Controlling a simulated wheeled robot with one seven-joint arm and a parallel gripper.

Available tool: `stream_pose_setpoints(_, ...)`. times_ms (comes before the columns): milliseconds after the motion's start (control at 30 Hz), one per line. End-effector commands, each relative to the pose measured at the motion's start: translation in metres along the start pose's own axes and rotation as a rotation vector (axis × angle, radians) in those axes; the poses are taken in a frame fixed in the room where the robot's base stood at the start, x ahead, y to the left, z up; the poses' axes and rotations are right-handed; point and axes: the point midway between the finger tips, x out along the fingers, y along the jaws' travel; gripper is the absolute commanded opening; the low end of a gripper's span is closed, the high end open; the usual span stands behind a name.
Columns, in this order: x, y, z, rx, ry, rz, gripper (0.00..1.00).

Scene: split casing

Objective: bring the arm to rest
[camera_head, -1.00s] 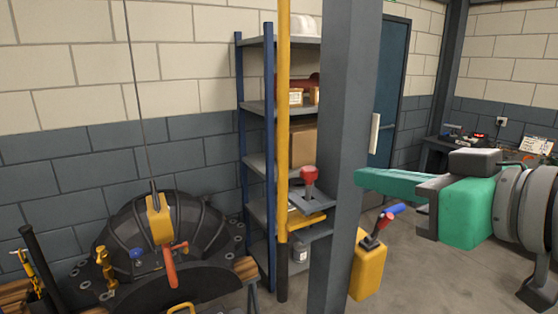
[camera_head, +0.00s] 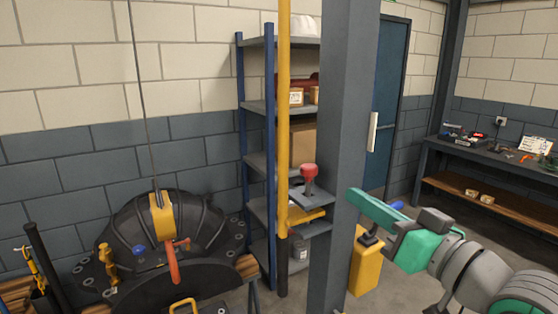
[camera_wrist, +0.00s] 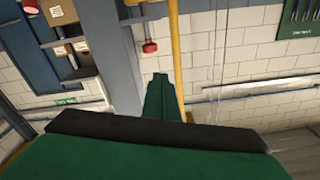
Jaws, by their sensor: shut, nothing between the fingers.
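My gripper (camera_head: 360,197) is at the right in the head view, its green fingers together and empty. It points left toward the grey column (camera_head: 345,130), and the fingertips look close to it; I cannot tell the exact gap. In the wrist view my gripper (camera_wrist: 160,80) shows as green fingers pressed together, with the wall beyond. My grey wrist and arm links run to the lower right corner of the head view.
A red knob (camera_head: 309,172) stands on a small bracket by the column and yellow pole (camera_head: 283,120). A yellow container (camera_head: 366,262) stands below my gripper. A dark casing (camera_head: 180,235) with a yellow hoist block (camera_head: 161,218) is at left. A workbench (camera_head: 490,160) stands at back right.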

Motion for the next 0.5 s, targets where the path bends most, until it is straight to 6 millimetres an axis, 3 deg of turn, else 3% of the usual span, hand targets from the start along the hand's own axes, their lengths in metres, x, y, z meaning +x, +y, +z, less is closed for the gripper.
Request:
stream_pose_setpoints(200,0.021,0.033,0.055,0.135,0.106,0.036,0.0)
stream_pose_setpoints(500,0.036,0.065,0.145,0.271,0.206,0.135,0.0)
